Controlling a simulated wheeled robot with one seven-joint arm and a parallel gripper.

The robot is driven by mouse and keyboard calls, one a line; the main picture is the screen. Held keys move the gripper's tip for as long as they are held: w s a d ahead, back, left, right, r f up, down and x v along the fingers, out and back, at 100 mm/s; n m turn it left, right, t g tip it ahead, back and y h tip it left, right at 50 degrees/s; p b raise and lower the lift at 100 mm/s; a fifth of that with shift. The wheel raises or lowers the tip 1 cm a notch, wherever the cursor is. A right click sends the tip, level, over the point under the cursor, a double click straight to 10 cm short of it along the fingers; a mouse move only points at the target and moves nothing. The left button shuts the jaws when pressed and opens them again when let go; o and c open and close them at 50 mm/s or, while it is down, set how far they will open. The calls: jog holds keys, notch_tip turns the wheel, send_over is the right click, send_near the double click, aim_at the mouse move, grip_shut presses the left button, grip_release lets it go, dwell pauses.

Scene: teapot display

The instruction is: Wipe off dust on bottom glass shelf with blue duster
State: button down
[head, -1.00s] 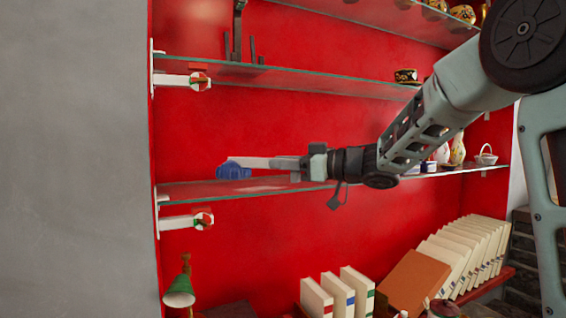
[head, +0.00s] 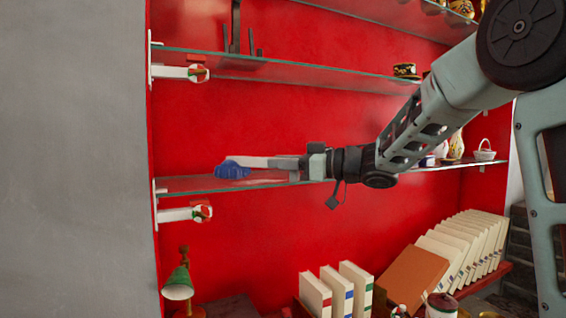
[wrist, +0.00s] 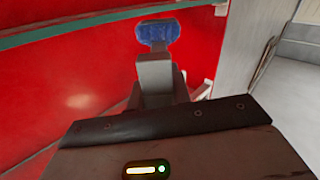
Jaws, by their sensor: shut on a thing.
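The blue duster (head: 232,170) has a blue head and a pale handle. My gripper (head: 300,164) is shut on the handle, with the duster pointing left. The blue head is over the left part of the bottom glass shelf (head: 185,186), at the shelf surface; I cannot tell if it touches. In the wrist view the blue head (wrist: 158,33) shows at the top middle, beyond the gripper (wrist: 158,75). My arm hides part of the shelf's right half. I cannot make out dust on the glass.
A white basket (head: 484,152) and a vase (head: 456,145) stand at the shelf's right end. An upper glass shelf (head: 300,76) is above my gripper. Books (head: 350,290) and a green lamp (head: 178,282) are below. A grey wall (head: 75,160) borders the left.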

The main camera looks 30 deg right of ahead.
jog(key=shift+f+b, duration=0.55)
jog(key=shift+f, duration=0.35)
jog(key=d+p, duration=0.2)
jog(key=d, duration=0.5)
jog(key=shift+d, duration=0.2)
dwell(0.4)
jog(key=d+p, duration=0.2)
jog(key=d, duration=0.4)
jog(key=shift+d, duration=0.4)
jog(key=shift+a+f, duration=0.1)
